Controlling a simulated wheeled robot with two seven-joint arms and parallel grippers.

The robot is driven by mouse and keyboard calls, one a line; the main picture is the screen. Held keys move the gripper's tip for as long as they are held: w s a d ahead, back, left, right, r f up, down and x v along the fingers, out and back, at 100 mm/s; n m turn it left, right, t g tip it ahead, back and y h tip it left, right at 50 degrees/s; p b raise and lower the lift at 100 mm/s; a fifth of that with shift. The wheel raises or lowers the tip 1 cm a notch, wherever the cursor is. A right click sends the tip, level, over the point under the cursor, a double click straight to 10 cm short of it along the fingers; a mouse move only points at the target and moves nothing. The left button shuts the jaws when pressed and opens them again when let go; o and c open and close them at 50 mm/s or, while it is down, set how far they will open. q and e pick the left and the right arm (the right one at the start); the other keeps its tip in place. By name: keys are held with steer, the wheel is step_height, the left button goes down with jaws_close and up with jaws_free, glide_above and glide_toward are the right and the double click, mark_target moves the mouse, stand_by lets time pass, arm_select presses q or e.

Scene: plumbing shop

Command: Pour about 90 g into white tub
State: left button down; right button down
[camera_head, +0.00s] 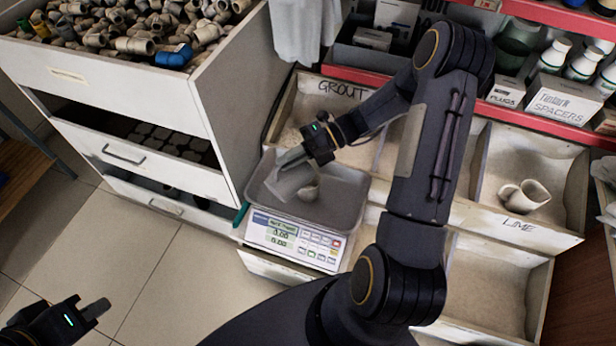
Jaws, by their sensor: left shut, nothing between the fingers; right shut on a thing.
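My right gripper (290,157) is over the pan of the bench scale. It is shut on a beige scoop (312,190), which hangs low over the pan; the grip itself is partly hidden. A pale, squarish tub (284,188), apparently the white tub, stands on the pan just left of the scoop. The gripper fingers partly cover it, and I cannot see its contents. The scale (292,240) has a lit display that seems to read zero. My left gripper (98,308) is shut and empty, low at the left over the floor.
The bin marked GROUT (310,98) is behind the scale, partly covered by my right arm. The bin marked LIME (560,226) holds another beige scoop (524,196). A drawer cabinet (150,92) with pipe fittings stands left. A red-edged shelf (540,118) runs along the back right.

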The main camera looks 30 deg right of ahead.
steer(key=shift+w+d+r+m+y+p, duration=0.2)
steer(key=shift+d+r+y+p, duration=0.15)
steer(key=shift+d+y, duration=0.3)
steer(key=shift+w+d+r+m+y+p, duration=0.25)
steer(key=shift+d+y+p, duration=0.1)
steer(key=shift+d+y, duration=0.3)
stand_by(0.5)
steer(key=shift+w+d+r+m+y, duration=0.1)
steer(key=shift+w+d+m+y, duration=0.2)
steer(key=shift+d, duration=0.45)
steer(key=shift+w+d+r+n+y, duration=0.1)
steer(key=shift+d+y, duration=0.3)
steer(key=shift+d, duration=0.35)
stand_by(4.1)
